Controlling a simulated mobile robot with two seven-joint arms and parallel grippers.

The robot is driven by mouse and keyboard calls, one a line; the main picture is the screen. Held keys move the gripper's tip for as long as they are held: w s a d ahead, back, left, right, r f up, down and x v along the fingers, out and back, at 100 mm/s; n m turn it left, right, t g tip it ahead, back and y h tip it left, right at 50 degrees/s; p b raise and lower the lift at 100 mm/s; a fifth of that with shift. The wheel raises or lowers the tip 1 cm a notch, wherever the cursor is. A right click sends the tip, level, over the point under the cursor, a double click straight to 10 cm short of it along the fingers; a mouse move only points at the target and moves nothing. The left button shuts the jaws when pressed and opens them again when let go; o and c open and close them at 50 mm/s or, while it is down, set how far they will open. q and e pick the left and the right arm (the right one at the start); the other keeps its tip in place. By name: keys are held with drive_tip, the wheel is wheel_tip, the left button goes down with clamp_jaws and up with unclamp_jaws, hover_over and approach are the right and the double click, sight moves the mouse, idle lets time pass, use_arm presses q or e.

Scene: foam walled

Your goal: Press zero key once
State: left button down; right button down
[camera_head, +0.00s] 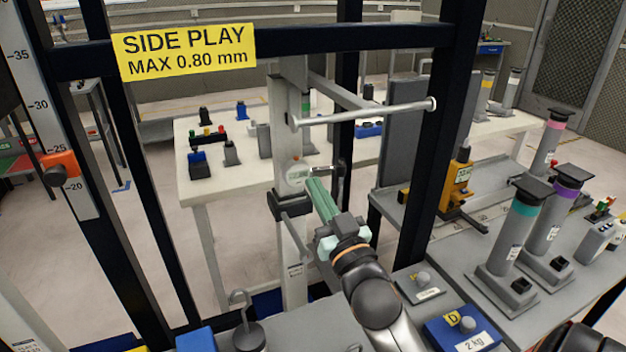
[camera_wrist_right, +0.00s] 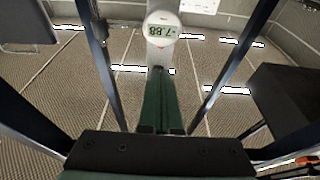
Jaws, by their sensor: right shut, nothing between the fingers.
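The round gauge (camera_head: 298,173) is mounted on the pale upright column inside the dark frame. In the right wrist view its white face (camera_wrist_right: 161,28) shows a digital reading that looks like -7.88. I cannot make out the zero key. My right gripper (camera_head: 314,182) has green fingers, shut and empty, pointing up at the gauge from the lower right. In the right wrist view the fingertips (camera_wrist_right: 158,70) appear just below the gauge face; I cannot tell whether they touch it. My left gripper is not in view.
A dark frame with a yellow "SIDE PLAY" sign (camera_head: 185,50) surrounds the column. A horizontal light rod (camera_head: 365,115) crosses above the gripper. A grey bench (camera_head: 450,265) at right holds cylinders and a blue 2 kg block (camera_head: 468,330). A white table (camera_head: 225,185) stands behind.

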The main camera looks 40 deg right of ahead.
sight(296, 158)
drive_tip(key=p+x, duration=0.1)
drive_tip(key=x, duration=0.7)
drive_tip(key=shift+w, duration=0.3)
